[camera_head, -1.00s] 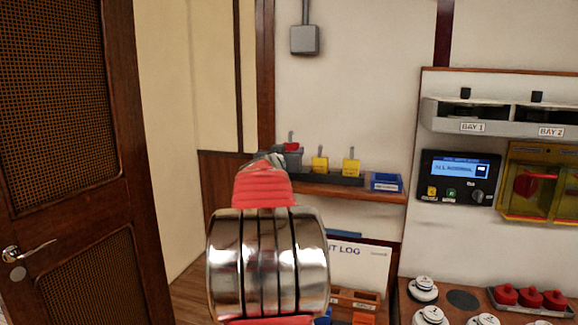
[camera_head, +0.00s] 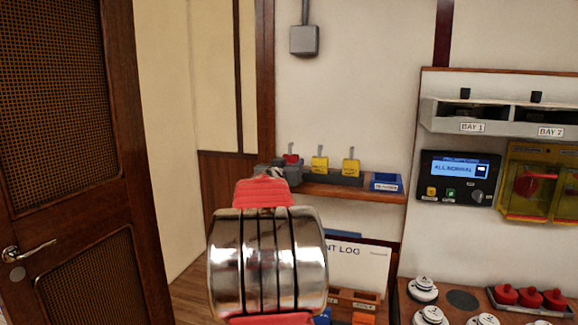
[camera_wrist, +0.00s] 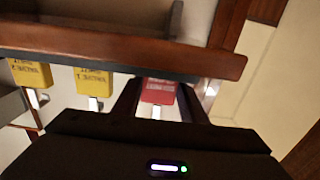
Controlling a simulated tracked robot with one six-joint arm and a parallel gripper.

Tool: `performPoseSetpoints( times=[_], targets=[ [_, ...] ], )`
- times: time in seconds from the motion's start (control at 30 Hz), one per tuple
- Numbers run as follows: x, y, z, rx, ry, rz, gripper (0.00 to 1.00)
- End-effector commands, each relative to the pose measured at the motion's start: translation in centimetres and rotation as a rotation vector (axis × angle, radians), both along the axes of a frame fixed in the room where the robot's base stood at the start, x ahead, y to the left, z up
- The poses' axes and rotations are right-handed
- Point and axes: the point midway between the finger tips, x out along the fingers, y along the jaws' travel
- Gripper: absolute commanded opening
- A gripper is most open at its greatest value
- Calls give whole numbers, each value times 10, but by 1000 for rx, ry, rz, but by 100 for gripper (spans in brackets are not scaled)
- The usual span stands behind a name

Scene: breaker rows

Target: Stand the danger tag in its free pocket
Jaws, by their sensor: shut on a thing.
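The red danger tag (camera_head: 291,159) is at the left end of the dark tag rack (camera_head: 346,180), in line with two yellow tags (camera_head: 319,164) (camera_head: 351,167). My gripper (camera_head: 284,172) is shut on the red tag, mostly hidden behind my arm. In the wrist view, which looks upside down, the red tag (camera_wrist: 158,91) is between the dark fingers, its lettered face showing. Its edge meets the rack's strip (camera_wrist: 110,68); I cannot tell how deep it sits in the pocket.
The rack stands on a wooden shelf (camera_head: 330,190) against the wall. A blue bin (camera_head: 386,183) stands to its right. Below are a log board (camera_head: 360,265) and wooden trays. A door (camera_head: 70,150) is at the left.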

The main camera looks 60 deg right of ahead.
Motion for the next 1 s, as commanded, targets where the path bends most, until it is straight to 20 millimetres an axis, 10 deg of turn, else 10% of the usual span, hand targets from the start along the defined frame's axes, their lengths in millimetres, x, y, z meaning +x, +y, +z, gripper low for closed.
performPoseSetpoints(
  times=[0.3, 1.0],
  targets=[
    [0, 0, -1, 1, 1, 0, 57],
    [-5, 36, 2, 0, 1, 1, 57]
  ],
)
